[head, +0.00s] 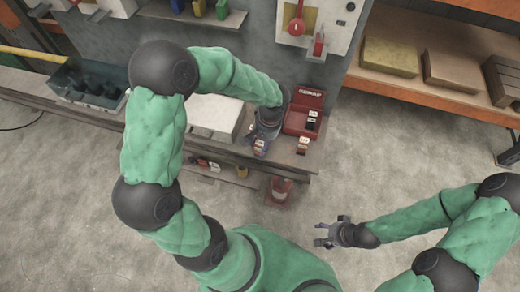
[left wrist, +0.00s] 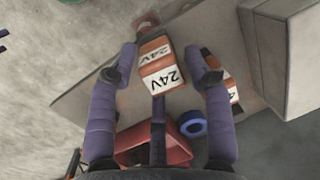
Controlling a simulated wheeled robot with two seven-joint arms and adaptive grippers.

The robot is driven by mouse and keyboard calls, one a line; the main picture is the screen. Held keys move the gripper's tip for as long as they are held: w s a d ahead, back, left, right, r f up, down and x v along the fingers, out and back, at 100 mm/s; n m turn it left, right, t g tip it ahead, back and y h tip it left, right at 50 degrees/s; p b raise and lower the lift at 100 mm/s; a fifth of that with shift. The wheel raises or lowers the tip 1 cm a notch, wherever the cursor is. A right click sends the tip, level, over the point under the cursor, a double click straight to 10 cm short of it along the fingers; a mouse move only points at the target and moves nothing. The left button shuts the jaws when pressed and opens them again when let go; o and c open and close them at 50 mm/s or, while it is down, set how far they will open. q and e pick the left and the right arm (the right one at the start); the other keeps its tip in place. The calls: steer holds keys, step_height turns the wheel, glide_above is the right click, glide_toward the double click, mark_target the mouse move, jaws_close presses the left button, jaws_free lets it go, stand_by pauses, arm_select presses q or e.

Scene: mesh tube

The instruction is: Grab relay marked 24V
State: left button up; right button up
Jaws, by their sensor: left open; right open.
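In the left wrist view, an orange-and-white relay marked 24V (left wrist: 162,75) lies between the two purple fingers of my open left gripper (left wrist: 161,60), with a visible gap on each side. Another orange-and-white relay (left wrist: 233,90) is partly hidden behind the right-hand finger; only part of its marking shows. In the head view, my left gripper (head: 260,146) is low over the bench edge. A small relay (head: 303,145) stands to its right. My right gripper (head: 329,232) is open and empty above the floor, away from the bench.
A red bin (head: 298,121) with lettering and small parts stands on the bench behind the relays; its red wall shows in the wrist view (left wrist: 172,150) near a blue ring (left wrist: 193,123). A pale box (head: 213,117) sits left of my gripper. A red container (head: 280,190) is below the bench.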

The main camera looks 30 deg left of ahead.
arm_select(q)
steer(key=shift+s+a+f, duration=0.1)
steer(key=shift+f, duration=0.85)
jaws_close()
steer(key=shift+r, duration=0.15)
